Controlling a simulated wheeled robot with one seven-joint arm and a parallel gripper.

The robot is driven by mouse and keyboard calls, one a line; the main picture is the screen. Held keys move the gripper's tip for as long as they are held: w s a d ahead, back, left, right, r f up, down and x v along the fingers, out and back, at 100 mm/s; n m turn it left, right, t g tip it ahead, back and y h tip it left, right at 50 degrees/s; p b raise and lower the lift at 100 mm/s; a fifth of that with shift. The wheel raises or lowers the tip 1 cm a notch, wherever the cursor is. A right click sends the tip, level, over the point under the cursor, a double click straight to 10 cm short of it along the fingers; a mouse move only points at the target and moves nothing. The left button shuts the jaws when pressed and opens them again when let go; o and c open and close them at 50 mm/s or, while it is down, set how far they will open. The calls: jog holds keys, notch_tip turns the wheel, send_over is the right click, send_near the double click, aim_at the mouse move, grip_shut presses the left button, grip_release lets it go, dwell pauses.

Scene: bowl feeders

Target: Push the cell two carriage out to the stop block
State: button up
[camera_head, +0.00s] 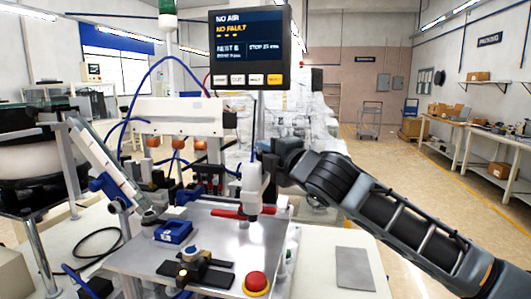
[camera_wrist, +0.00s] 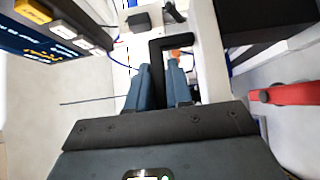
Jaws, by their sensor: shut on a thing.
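In the wrist view my gripper (camera_wrist: 158,72) has its two blue-grey fingers shut on a black bent handle (camera_wrist: 168,43), which shows between and beyond the tips. The handle stands out over a white rail or plate (camera_wrist: 208,50); I take it to be on the carriage, but its body is not clearly seen. A small black block (camera_wrist: 139,21) sits beyond the handle; I cannot tell whether it is the stop block. In the head view my wrist reaches in from the right behind a white upright cylinder (camera_head: 250,182), and my fingertips are hidden.
A display (camera_head: 250,47) reading "NO AIR" and "NO FAULT" hangs above the cell. A metal plate (camera_head: 222,232) carries a blue block (camera_head: 173,231), red clamp parts and a red button (camera_head: 256,283). A white beam (camera_head: 178,113) and blue hoses stand behind. A bowl feeder is at left.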

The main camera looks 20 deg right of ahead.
jog(key=shift+a, duration=0.1)
grip_shut()
jog(key=w+a+b, duration=0.1)
jog(key=w+a, duration=0.3)
jog(key=a, duration=0.4)
jog(key=w+a+b, duration=0.1)
jog(key=w+a, duration=0.4)
jog(key=a, duration=0.3)
jog(key=shift+w+a, duration=0.25)
jog(key=shift+a, duration=0.05)
jog(key=o, duration=0.7)
grip_release()
jog(key=shift+a, duration=0.1)
jog(key=shift+o, duration=0.2)
jog(key=shift+s, duration=0.1)
jog(key=b+v, duration=0.1)
jog(key=v, duration=0.6)
jog(key=shift+s+d, duration=0.25)
